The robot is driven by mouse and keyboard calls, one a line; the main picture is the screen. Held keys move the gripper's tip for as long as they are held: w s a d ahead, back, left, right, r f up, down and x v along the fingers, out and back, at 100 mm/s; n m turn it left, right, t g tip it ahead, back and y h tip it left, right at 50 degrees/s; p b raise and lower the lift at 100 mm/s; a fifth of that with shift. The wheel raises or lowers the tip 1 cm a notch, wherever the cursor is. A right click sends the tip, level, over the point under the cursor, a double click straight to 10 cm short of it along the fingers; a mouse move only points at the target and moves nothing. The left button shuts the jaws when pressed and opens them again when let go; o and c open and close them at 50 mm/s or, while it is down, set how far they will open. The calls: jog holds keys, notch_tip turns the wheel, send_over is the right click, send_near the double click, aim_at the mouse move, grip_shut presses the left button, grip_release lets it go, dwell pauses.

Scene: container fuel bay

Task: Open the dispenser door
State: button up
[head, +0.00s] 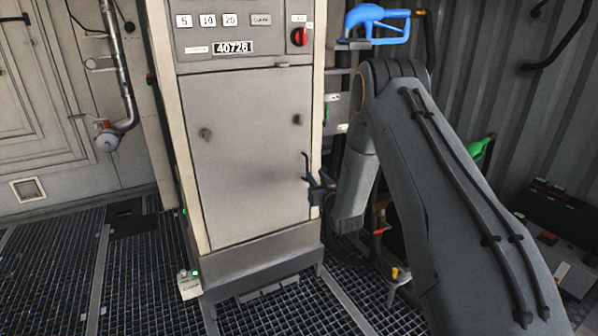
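The fuel dispenser (188,75) is a tall cream and grey cabinet in the middle of the head view. Its door (240,160) is a flat grey panel that looks closed, flush with the frame. A small dark fitting (205,134) sits at the door's left and another (297,119) near its upper right edge. My gripper (307,172) is small and dark, at the door's right edge, below the right fitting. Whether it touches the door, and whether its fingers are apart or together, I cannot tell.
Above the door is a panel with buttons, a red knob (299,37) and a counter reading about 40726. A blue nozzle (372,20) hangs at upper right, and a green one (482,148) shows behind my arm. The grated floor (60,275) at left is mostly clear.

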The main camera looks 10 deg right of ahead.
jog(key=w+a, duration=0.1)
jog(key=w, duration=0.6)
jog(key=shift+w+b, duration=0.15)
jog(key=shift+b, duration=0.15)
